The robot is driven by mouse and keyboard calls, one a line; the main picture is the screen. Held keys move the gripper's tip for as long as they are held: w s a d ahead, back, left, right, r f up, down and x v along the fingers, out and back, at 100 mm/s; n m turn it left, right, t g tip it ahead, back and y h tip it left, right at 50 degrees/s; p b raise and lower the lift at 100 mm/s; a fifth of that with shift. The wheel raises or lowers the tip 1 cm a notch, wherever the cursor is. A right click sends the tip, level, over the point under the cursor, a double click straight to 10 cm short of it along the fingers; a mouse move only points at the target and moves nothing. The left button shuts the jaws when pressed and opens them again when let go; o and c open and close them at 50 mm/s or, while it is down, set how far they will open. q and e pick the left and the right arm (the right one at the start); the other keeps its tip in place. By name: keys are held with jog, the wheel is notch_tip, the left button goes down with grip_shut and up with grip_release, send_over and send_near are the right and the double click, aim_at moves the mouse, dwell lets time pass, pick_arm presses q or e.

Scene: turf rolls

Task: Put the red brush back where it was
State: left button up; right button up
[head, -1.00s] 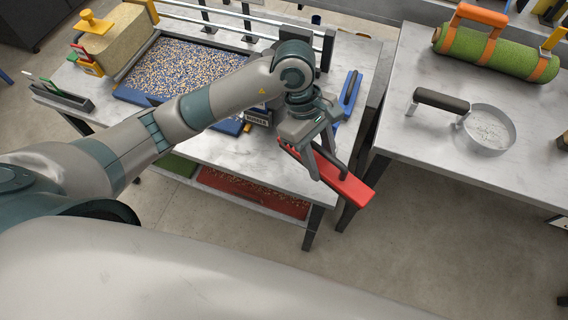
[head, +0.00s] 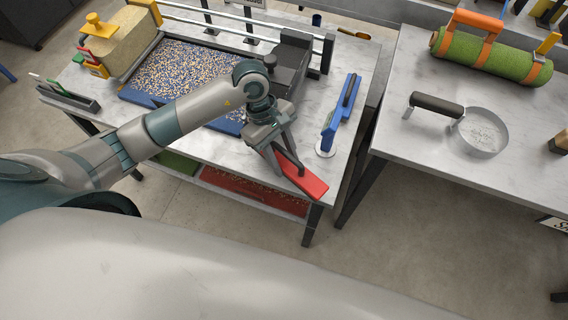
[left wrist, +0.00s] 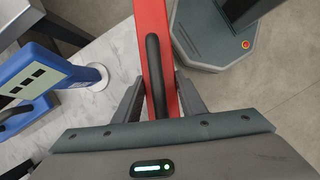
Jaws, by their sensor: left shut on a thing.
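The red brush (head: 309,186) is a long red bar with a dark handle. My left gripper (head: 287,173) is shut on it near the front edge of the left table (head: 225,150). In the left wrist view the red brush (left wrist: 154,40) runs up from between the fingers of my left gripper (left wrist: 156,98), its black loop handle (left wrist: 154,75) between them. Whether the brush touches the tabletop I cannot tell. My right gripper is not in view.
A blue tool (head: 340,115) stands by a white disc (head: 325,149) at the table's right side. A blue tray of mixed granules (head: 185,75) lies behind my arm. A sieve pan (head: 482,131) and a green turf roll (head: 490,55) are on the right table. A gap separates the tables.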

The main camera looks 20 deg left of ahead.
aim_at(284, 166)
pick_arm(q)
notch_tip(284, 166, down, 3)
jog(key=shift+s+f+p, duration=0.1)
jog(key=shift+p, duration=0.75)
jog(key=shift+f, duration=0.25)
jog(key=shift+f, duration=0.1)
jog(key=shift+f, duration=0.1)
jog(key=o, duration=1.2)
jog(key=shift+c, duration=0.2)
